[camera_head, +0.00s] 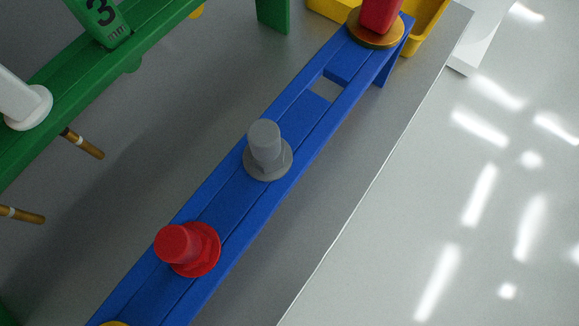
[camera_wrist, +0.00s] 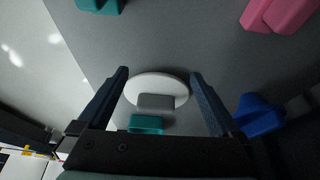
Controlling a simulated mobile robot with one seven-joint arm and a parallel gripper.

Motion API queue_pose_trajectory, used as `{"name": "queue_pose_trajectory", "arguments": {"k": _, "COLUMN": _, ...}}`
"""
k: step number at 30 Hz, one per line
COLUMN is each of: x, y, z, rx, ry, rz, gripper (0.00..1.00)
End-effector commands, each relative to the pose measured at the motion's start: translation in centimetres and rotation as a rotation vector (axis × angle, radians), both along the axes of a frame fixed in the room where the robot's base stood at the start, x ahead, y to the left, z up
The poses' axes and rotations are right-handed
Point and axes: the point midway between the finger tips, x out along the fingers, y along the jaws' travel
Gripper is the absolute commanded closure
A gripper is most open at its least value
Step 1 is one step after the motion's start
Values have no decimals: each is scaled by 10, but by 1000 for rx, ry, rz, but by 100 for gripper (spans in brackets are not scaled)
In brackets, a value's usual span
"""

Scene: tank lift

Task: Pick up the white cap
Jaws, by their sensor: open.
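In the wrist view, a round white disc with a grey-looking block on its near side, which looks like the white cap (camera_wrist: 173,84), lies between the fingers of my gripper (camera_wrist: 159,74). My gripper is open, with one dark finger on each side of the disc. I cannot tell how far the fingertips are from it in depth. In the head view, a white flanged piece (camera_head: 22,103) stands on the green rail at the left edge, partly cut off. I cannot tell whether it is the same piece. My gripper is not in the head view.
A teal block (camera_wrist: 147,124) sits just below the disc; a blue piece (camera_wrist: 259,115) is right of my right finger. In the head view, a blue rail (camera_head: 225,190) carries a grey cap (camera_head: 265,145) and a red cap (camera_head: 187,248). Gold-tipped rods (camera_head: 85,144) stick out beside the green rail.

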Motion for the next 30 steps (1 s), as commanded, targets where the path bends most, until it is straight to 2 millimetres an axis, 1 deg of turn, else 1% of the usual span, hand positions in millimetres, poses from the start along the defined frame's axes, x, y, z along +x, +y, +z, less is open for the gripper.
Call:
{"name": "queue_pose_trajectory", "arguments": {"k": 1, "x": 10, "y": -6, "z": -2, "rx": 1, "ry": -3, "rz": -3, "gripper": 0}}
{"name": "queue_pose_trajectory", "arguments": {"k": 3, "x": 19, "y": -13, "z": -2, "rx": 0, "ry": -2, "rz": -3, "gripper": 0}}
{"name": "queue_pose_trajectory", "arguments": {"k": 6, "x": 28, "y": -20, "z": -1, "rx": 1, "ry": -2, "rz": -1, "gripper": 0}}
{"name": "queue_pose_trajectory", "arguments": {"k": 11, "x": 36, "y": -26, "z": -1, "rx": 0, "ry": -3, "rz": -1, "gripper": 0}}
{"name": "queue_pose_trajectory", "arguments": {"k": 20, "x": 73, "y": -53, "z": -1, "rx": 0, "ry": -4, "rz": -3, "gripper": 0}}
{"name": "queue_pose_trajectory", "arguments": {"k": 21, "x": 73, "y": -54, "z": -8, "rx": 0, "ry": 0, "rz": -1, "gripper": 0}}
{"name": "queue_pose_trajectory", "arguments": {"k": 23, "x": 74, "y": -54, "z": -12, "rx": 0, "ry": 0, "rz": -1, "gripper": 0}}
{"name": "queue_pose_trajectory", "arguments": {"k": 30, "x": 74, "y": -55, "z": -11, "rx": 0, "ry": -2, "rz": -1, "gripper": 0}}
